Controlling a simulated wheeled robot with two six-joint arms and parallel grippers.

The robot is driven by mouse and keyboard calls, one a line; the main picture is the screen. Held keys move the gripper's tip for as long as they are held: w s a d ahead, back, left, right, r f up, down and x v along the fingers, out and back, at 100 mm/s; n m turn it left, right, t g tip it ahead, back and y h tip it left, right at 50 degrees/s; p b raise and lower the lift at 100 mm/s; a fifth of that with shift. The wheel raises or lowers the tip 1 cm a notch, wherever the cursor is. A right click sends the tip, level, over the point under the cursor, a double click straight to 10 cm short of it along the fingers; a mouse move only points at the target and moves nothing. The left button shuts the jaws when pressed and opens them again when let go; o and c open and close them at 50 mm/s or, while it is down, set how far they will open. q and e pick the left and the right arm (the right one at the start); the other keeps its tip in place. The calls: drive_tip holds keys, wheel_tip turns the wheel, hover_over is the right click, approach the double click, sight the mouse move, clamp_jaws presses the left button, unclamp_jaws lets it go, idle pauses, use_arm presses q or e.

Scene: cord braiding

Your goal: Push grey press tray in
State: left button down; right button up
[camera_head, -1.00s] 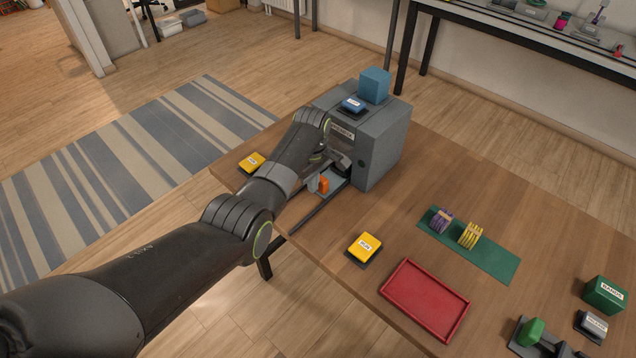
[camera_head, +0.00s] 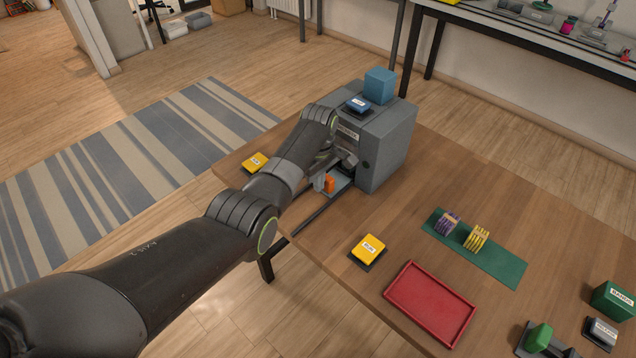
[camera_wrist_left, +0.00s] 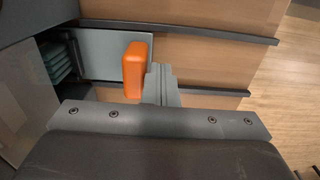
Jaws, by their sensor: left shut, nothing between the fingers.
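The grey press (camera_head: 388,148) stands at the back left of the wooden table. Its light grey tray (camera_head: 341,186) sticks out of the front; the tray also shows in the left wrist view (camera_wrist_left: 115,45), between two dark rails. An orange handle (camera_head: 329,184) stands on the tray's outer end; it shows large in the left wrist view (camera_wrist_left: 133,69). My left gripper (camera_wrist_left: 160,82) is shut and empty, its fingertips right beside the handle's outer side. I cannot tell whether they touch. In the head view my left wrist hides part of the press front. My right gripper is out of view.
A blue block (camera_head: 380,86) and a blue button (camera_head: 358,104) are on top of the press. Yellow buttons (camera_head: 369,248) (camera_head: 254,162) sit on the table. A red tray (camera_head: 430,303) and a green mat (camera_head: 500,262) with banded bundles lie to the right.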

use_arm(q)
drive_tip(key=shift+w+d+b, duration=0.2)
drive_tip(key=shift+b, duration=0.25)
idle(0.3)
drive_tip(key=shift+s+a+r+p, duration=0.15)
drive_tip(key=shift+s+a+p, duration=0.05)
drive_tip(key=shift+p, duration=0.6)
drive_tip(key=shift+s+a+p, duration=0.2)
drive_tip(key=shift+s+p, duration=0.1)
drive_tip(key=shift+p, duration=0.4)
wheel_tip(320, 180, up, 7)
drive_tip(key=p, duration=0.7)
